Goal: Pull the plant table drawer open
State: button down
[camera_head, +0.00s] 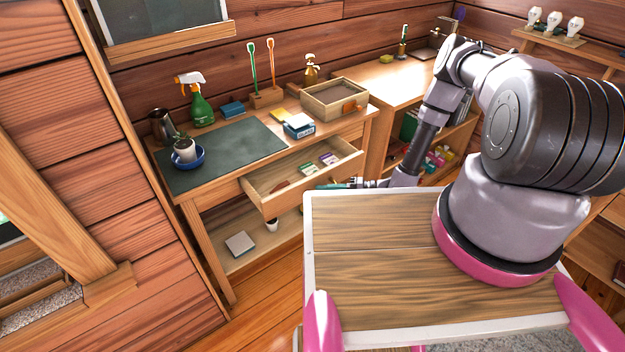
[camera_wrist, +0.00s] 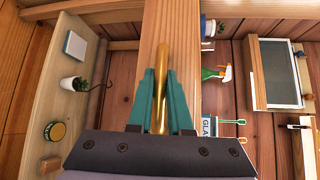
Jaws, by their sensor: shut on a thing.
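The plant table (camera_head: 268,155) stands against the log wall, with a potted plant (camera_head: 185,150) on its top. Its drawer (camera_head: 282,203) is pulled partway out, and several small packets and a reddish item show inside. My gripper (camera_head: 328,186) is at the drawer front, partly hidden behind my own base top. In the wrist view the teal fingers of my gripper (camera_wrist: 162,88) are shut on a brass handle (camera_wrist: 162,68), one finger on each side. The pale wooden drawer front (camera_wrist: 178,30) lies just behind the handle.
A spray bottle (camera_head: 201,108), a dark mat (camera_head: 222,155) and a wooden box (camera_head: 335,99) are on the tabletop. The lower shelf (camera_head: 262,248) holds a book and a small pot. A second desk (camera_head: 385,80) stands to the right. Floor (camera_head: 265,290) shows in front of the table.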

jog(key=shift+s+d, duration=0.55)
jog(key=shift+s, duration=0.25)
jog(key=shift+s+d, duration=0.6)
jog(key=shift+s, duration=0.2)
jog(key=shift+s+d, duration=0.55)
jog(key=shift+s, duration=0.25)
jog(key=c, duration=1.1)
grip_release()
jog(key=shift+d, duration=0.1)
jog(key=v, duration=1)
jog(key=shift+s+d, duration=0.1)
jog(key=shift+d, duration=0.25)
